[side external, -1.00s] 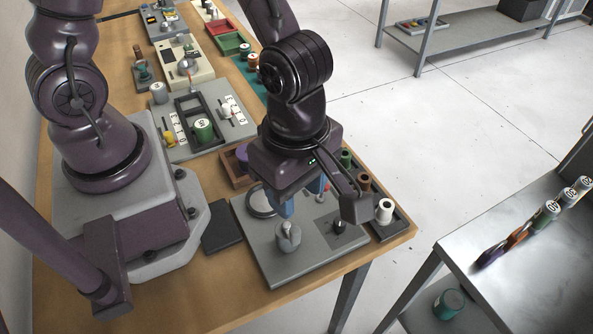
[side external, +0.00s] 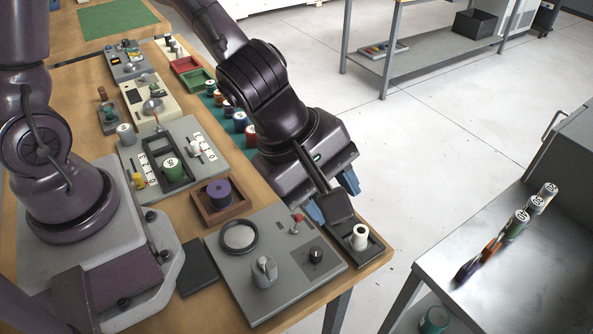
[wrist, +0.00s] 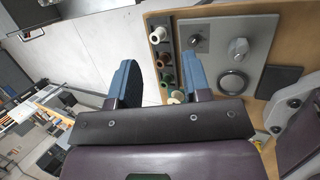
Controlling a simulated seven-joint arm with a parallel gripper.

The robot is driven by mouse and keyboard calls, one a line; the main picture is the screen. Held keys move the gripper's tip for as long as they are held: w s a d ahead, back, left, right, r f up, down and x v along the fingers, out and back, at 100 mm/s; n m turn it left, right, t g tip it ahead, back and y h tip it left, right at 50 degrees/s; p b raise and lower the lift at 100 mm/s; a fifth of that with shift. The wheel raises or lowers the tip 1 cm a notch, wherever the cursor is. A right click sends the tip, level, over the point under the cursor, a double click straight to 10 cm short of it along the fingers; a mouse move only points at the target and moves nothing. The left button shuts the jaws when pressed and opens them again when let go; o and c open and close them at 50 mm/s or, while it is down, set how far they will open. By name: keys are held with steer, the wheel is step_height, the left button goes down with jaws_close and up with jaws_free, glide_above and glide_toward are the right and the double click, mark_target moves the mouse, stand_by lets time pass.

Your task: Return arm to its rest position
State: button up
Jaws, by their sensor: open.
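My gripper (side external: 333,200) is open and empty in the side view. Its two blue fingers are spread apart above the narrow spool tray (side external: 375,256) at the table's right edge. In the wrist view the open gripper (wrist: 160,78) shows a finger on each side, with bare floor and part of the tray between and beyond them. The grey panel (side external: 226,279) with a round dish, a grey knob (side external: 264,270) and a black knob lies left of and below my gripper.
A purple spool (side external: 218,192) sits in a wooden box. A white spool (side external: 359,236) stands in the tray; other spools there are partly hidden by my gripper. A metal cart (side external: 440,250) with labelled cylinders stands at right.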

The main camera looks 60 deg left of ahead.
steer(key=s+a+r+m+y, duration=0.1)
steer(key=s+a+r+m, duration=0.2)
steer(key=a, duration=0.4)
steer(key=s+a+r+m+y, duration=0.1)
steer(key=s+a+r+m, duration=0.2)
steer(key=a+r+m, duration=0.3)
steer(key=s+a+r+m+t+y, duration=0.1)
steer(key=s+a+r+m, duration=0.2)
steer(key=a+m, duration=0.5)
steer(key=shift+a+r, duration=0.3)
steer(key=shift+r, duration=0.55)
steer(key=shift+o, duration=0.5)
steer(key=shift+s, duration=0.1)
